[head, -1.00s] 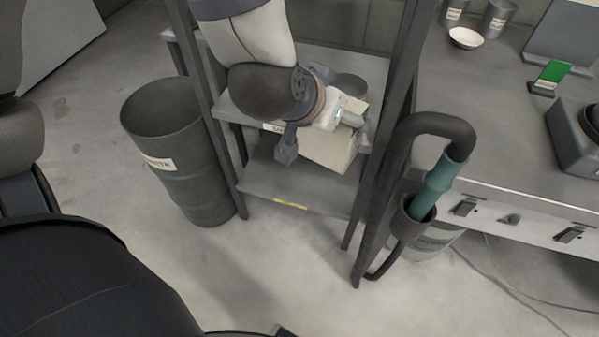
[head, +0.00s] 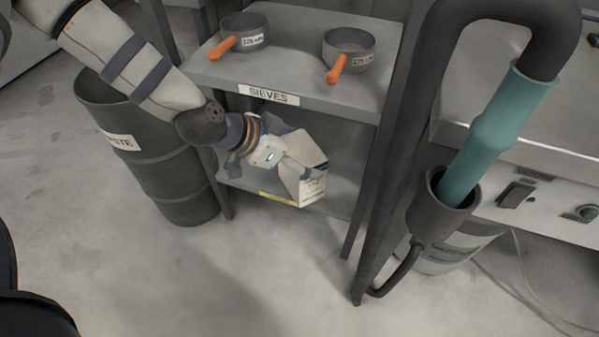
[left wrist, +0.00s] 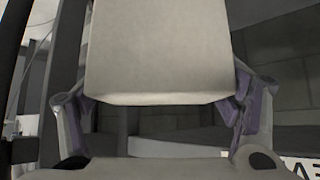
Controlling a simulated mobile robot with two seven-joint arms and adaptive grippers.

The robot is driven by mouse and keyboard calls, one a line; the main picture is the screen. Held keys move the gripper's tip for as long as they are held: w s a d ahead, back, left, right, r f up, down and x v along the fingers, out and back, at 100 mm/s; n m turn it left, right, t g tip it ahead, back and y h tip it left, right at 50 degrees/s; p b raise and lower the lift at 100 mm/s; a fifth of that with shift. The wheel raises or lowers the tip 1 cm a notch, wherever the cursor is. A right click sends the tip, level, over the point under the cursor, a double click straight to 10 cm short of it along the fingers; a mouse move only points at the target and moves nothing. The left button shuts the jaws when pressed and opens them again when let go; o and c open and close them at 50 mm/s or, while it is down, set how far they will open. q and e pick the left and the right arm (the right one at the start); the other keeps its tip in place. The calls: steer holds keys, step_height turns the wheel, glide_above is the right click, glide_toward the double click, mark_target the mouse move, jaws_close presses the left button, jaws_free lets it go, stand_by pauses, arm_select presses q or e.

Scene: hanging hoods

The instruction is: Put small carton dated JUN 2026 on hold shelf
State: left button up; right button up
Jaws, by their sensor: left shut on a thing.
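My left gripper (head: 297,169) is shut on a small pale carton (head: 309,192) with dark print on its side, too small to read. The carton is tilted and shows at the front of the lower shelf (head: 338,196), which has a yellow label (head: 278,199) on its edge that I cannot read. I cannot tell whether the carton touches this shelf. In the left wrist view the plain face of the carton (left wrist: 160,50) sits between the two fingers (left wrist: 160,105). My right gripper is not in view.
The upper shelf (head: 290,65), labelled SIEVES, bears two grey sieves (head: 245,32) (head: 349,50) with orange handles. A dark waste drum (head: 165,165) stands left of the rack. The floor in front is clear.

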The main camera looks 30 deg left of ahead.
arm_select(q)
steer(key=shift+m+h, duration=0.3)
steer(key=shift+m, duration=0.1)
steer(key=a+f+b, duration=0.2)
steer(key=a+f, duration=0.1)
steer(key=w+a+f, duration=0.1)
steer(key=f, duration=0.1)
steer(key=shift+a+f+b, duration=0.2)
steer(key=shift+a+b, duration=0.2)
steer(key=w+a+f+b, duration=0.7)
steer(key=w+f+b, duration=0.4)
steer(key=f, duration=0.1)
steer(key=shift+a+f, duration=0.15)
steer(key=shift+f, duration=0.2)
steer(key=o, duration=1.9)
steer(key=shift+s, duration=0.1)
steer(key=shift+c, duration=0.2)
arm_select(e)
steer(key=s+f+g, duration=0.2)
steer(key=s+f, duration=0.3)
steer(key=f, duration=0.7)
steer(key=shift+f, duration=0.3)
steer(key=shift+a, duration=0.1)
